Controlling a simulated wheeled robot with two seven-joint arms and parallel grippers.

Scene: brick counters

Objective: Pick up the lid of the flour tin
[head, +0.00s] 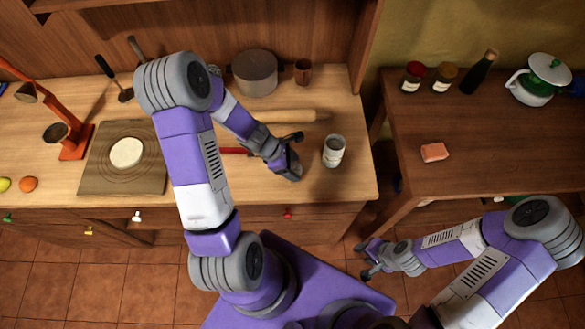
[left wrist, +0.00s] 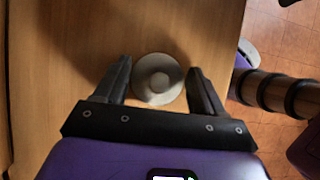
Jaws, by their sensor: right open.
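A pale grey tin (head: 333,152) with a label stands upright near the counter's right front, right of my left gripper (head: 292,168). In the left wrist view a round pale grey lid (left wrist: 157,78) with a small central knob lies between and just beyond the open fingers, with a gap on each side. The picture does not settle whether this lid rests on a tin or on the wood. My left gripper points down over the counter and holds nothing. My right gripper (head: 364,260) is open and empty, low over the floor between the two counters.
A rolling pin (head: 290,116), a grey pot (head: 255,73) and a brown cup (head: 302,72) are behind my left gripper. A board (head: 95,180) with dough (head: 126,152) lies left. The right table (head: 480,165) holds jars, a bottle, a teapot and a pinkish block (head: 434,152).

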